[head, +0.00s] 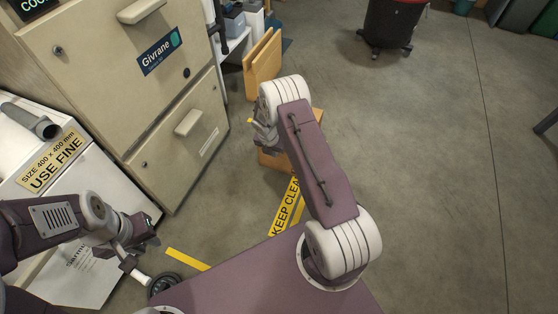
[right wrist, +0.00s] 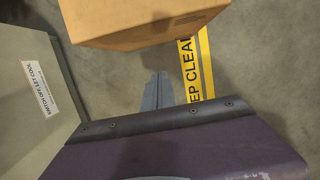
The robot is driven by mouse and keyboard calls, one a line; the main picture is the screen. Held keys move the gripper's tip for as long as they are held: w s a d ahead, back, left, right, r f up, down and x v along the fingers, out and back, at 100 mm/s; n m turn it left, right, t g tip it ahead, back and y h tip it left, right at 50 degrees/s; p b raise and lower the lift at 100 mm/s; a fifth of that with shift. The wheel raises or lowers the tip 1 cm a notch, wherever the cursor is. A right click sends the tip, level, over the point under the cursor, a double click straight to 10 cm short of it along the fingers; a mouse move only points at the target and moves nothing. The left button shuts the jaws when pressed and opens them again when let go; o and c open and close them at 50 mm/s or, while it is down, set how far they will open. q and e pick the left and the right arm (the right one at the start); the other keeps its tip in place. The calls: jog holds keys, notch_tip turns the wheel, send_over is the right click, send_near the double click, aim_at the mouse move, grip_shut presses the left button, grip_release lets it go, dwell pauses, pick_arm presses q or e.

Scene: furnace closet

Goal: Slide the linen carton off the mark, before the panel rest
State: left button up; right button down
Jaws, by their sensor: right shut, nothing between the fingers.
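The tan carton (head: 272,160) stands on the floor, largely hidden behind my right arm in the head view. It also fills the top of the right wrist view (right wrist: 140,24). Yellow floor tape lettered "KEEP CLEAR" (head: 284,212) runs up to the carton; it shows beside the fingers in the right wrist view (right wrist: 195,70). My right gripper (right wrist: 157,90) is shut and empty, its fingertips close to the carton's lower edge; I cannot tell whether they touch. My left gripper (head: 142,243) is at the lower left, away from the carton; its finger opening is unclear.
A beige cabinet labelled "Givrane" (head: 120,80) stands left of the carton. A white unit (head: 75,180) is nearer. Upright tan boards (head: 262,65) stand behind the carton. A dark wheeled bin (head: 390,25) is at the back.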

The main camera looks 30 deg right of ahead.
jog(key=w+d+f+b, duration=0.4)
jog(key=d+f+b, duration=0.1)
jog(key=f+b, duration=0.5)
jog(key=shift+f+b, duration=0.35)
jog(key=shift+f, duration=0.05)
